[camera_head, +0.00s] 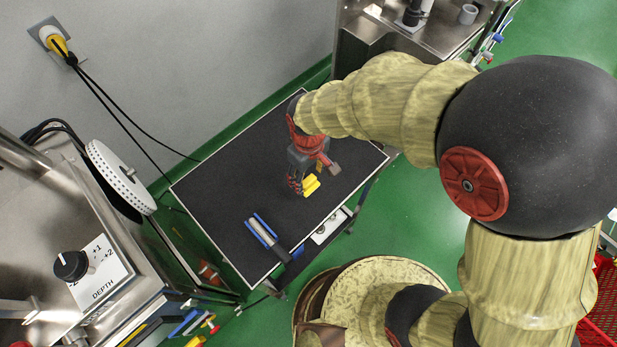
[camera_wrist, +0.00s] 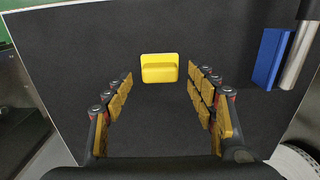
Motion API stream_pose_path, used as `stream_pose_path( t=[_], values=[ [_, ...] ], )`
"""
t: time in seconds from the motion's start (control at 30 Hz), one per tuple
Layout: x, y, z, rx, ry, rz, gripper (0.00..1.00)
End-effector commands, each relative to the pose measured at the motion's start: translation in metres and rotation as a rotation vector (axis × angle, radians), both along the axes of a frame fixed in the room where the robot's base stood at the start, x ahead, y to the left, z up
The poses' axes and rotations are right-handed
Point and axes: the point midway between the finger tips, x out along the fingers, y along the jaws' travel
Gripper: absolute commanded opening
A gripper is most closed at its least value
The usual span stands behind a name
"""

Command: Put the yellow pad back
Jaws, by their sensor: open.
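The yellow pad (camera_head: 311,186) lies on the black-topped table (camera_head: 222,200). It also shows in the wrist view (camera_wrist: 160,68) as a small yellow block with a raised ridge, centred ahead of the fingers. My gripper (camera_head: 306,183) is above the table, right by the pad. In the wrist view my gripper (camera_wrist: 160,100) has its two fingers spread wide, with nothing between them. The pad lies just beyond the fingertips, apart from both fingers. In the head view my gripper partly covers the pad's surroundings.
A blue and grey tool (camera_head: 265,235) lies near the table's front edge, and at upper right in the wrist view (camera_wrist: 271,58). A machine with a depth knob (camera_head: 70,265) stands at left. A metal bench (camera_head: 380,38) stands behind. The table's left part is bare.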

Motion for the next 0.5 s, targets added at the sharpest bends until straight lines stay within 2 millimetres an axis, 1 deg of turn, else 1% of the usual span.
stream_pose_path(
  t=[0.03,0.2,0.4,0.5],
  values=[
    [0.001,0.001,0.015,0.002,-0.003,0.0,0.57],
    [0.001,0.001,0.05,0.002,-0.003,0.0,0.57],
    [0.001,0.0,0.078,0.002,-0.001,0.0,0.57],
    [0.0,0.0,0.085,0.0,0.0,0.0,0.57]
  ],
)
